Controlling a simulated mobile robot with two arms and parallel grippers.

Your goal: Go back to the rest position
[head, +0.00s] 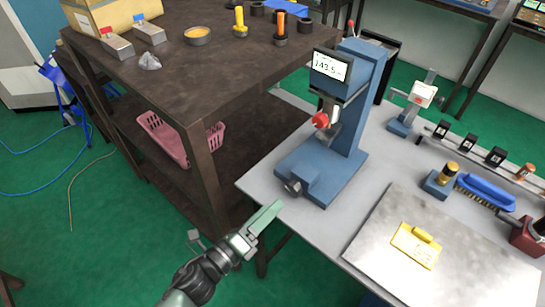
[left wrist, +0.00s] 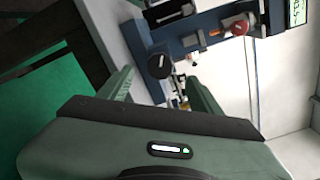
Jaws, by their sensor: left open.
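My left gripper (head: 237,221) is in the lower middle of the head view, just off the left front edge of the grey bench. Its two fingers are spread apart with nothing between them, and both also show in the left wrist view (left wrist: 160,85). The blue bench device (head: 330,150), with a lit display, a red knob and a dark knob at its foot, stands on the bench beyond the gripper. The device also shows in the left wrist view (left wrist: 200,38), past the fingers and apart from them. My right gripper is not in view.
A dark table (head: 200,75) at the upper left carries a box, small blocks and posts; a pink basket (head: 180,138) sits on its shelf. On the grey bench a metal plate (head: 440,245) holds a yellow tag (head: 415,245). A blue brush (head: 486,190) lies behind. Green floor is open at the left.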

